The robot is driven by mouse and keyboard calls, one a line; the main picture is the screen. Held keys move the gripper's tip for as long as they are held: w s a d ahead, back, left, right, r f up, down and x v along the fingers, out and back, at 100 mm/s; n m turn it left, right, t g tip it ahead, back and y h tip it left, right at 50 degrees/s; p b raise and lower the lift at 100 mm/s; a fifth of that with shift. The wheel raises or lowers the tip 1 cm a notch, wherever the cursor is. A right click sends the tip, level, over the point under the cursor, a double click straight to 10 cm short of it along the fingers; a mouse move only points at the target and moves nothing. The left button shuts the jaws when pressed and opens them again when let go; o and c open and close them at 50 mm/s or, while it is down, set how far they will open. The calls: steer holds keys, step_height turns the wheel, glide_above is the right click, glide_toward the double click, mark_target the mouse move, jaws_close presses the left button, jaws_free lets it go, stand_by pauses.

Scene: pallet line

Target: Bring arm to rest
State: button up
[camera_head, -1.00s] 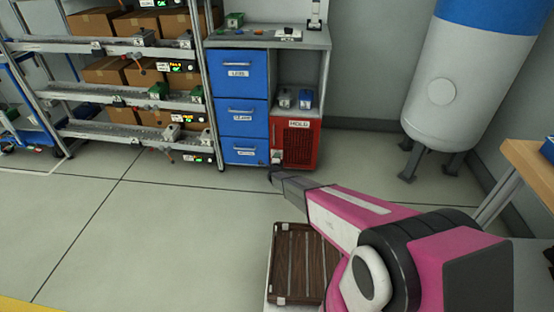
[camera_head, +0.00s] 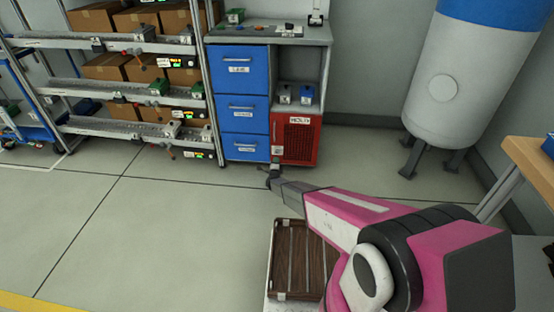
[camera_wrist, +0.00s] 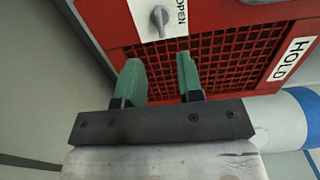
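My gripper (camera_head: 274,174) is at the end of my pink and white arm, which stretches forward and left in the head view. In the wrist view its two green-tipped fingers (camera_wrist: 160,78) stand apart with nothing between them. They point at the dark grille of a red cabinet (camera_wrist: 210,52) labelled HOLD. A grey knob (camera_wrist: 159,18) on a white plate marked OPEN is above the fingers. In the head view the gripper overlaps the lower left of the red cabinet (camera_head: 306,138). Whether the fingers touch it cannot be told.
Blue drawers (camera_head: 238,110) stand left of the red cabinet, under a worktop (camera_head: 290,38). A shelf rack (camera_head: 100,83) with boxes is at left. A white and blue tank (camera_head: 450,85) is at right. A brown slatted tray (camera_head: 286,258) sits below the arm. Open floor lies left.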

steer(key=shift+s+a, duration=0.1)
steer(key=shift+s, duration=1.05)
steer(key=s+d+r+n+g+y, duration=0.2)
steer(key=s+d+r+n+g, duration=0.35)
steer(key=r, duration=0.55)
steer(key=s+d+r+n+g+y, duration=0.1)
steer(key=s+d+r+n+g, duration=0.2)
steer(key=s+d+r+n, duration=0.6)
steer(key=s+d+r+n+g, duration=0.1)
steer(key=s+d+r+g, duration=0.2)
steer(key=s+r, duration=0.3)
steer(key=s+d+r+n+g+h, duration=0.1)
steer(key=s+d+r+g, duration=0.2)
steer(key=s, duration=0.9)
steer(key=s+d+r+n+g+h, duration=0.1)
steer(key=s+d+r+n+g, duration=0.1)
steer(key=s+d+r, duration=0.6)
step_height(320, 180, up, 2)
steer(key=shift+s+d+g, duration=0.2)
steer(key=shift+s+g, duration=0.55)
steer(key=shift+s, duration=0.25)
